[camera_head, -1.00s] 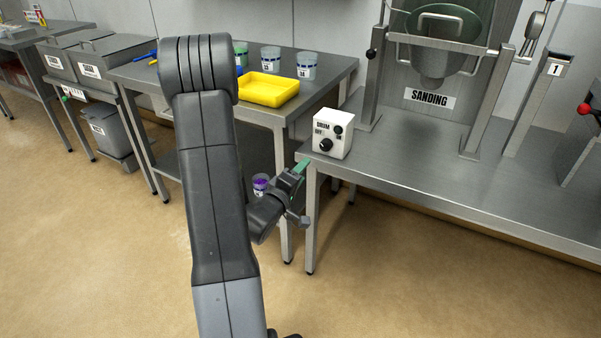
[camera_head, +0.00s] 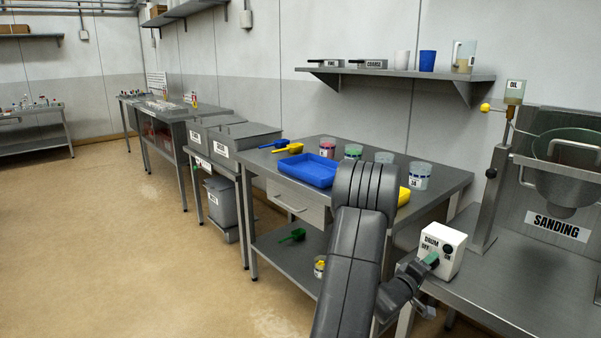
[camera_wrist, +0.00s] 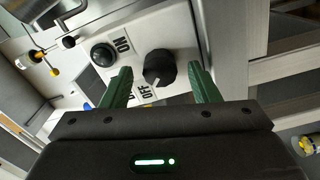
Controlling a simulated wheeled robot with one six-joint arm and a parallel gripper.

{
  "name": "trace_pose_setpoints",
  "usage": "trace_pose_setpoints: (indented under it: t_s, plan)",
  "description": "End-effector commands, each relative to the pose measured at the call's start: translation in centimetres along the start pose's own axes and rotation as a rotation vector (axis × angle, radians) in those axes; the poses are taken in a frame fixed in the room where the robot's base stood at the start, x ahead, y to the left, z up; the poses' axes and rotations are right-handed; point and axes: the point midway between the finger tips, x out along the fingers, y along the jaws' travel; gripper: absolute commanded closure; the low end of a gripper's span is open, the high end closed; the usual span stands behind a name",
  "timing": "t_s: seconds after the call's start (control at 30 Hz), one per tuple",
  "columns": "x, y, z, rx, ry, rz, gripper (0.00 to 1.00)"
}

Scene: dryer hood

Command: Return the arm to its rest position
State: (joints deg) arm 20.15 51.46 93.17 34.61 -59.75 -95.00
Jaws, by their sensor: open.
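My gripper (camera_head: 430,262) is at the lower right in the head view, with its green fingers in front of the white drum control box (camera_head: 445,248). My arm (camera_head: 355,245) is bent, with its elbow raised in front of the middle table. In the wrist view my gripper (camera_wrist: 161,76) is open and empty, its two green fingers apart. The black knob (camera_wrist: 160,68) with OFF and ON labels shows between the fingertips in the picture. I cannot tell how far it is from them.
The steel sanding bench (camera_head: 500,300) with its metal drum is at the right. The middle table (camera_head: 285,210) bears a blue tray (camera_head: 307,171), scoops and several cups. A wall shelf (camera_head: 400,73) is above. The floor at the left (camera_head: 110,240) is clear.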

Motion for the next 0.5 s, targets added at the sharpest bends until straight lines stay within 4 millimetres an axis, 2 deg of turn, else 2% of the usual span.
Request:
trace_pose_setpoints:
  t_s: [0.5]
  plan:
    - [-0.13,-0.03,-0.03,0.014,0.0,-0.001,0.45]
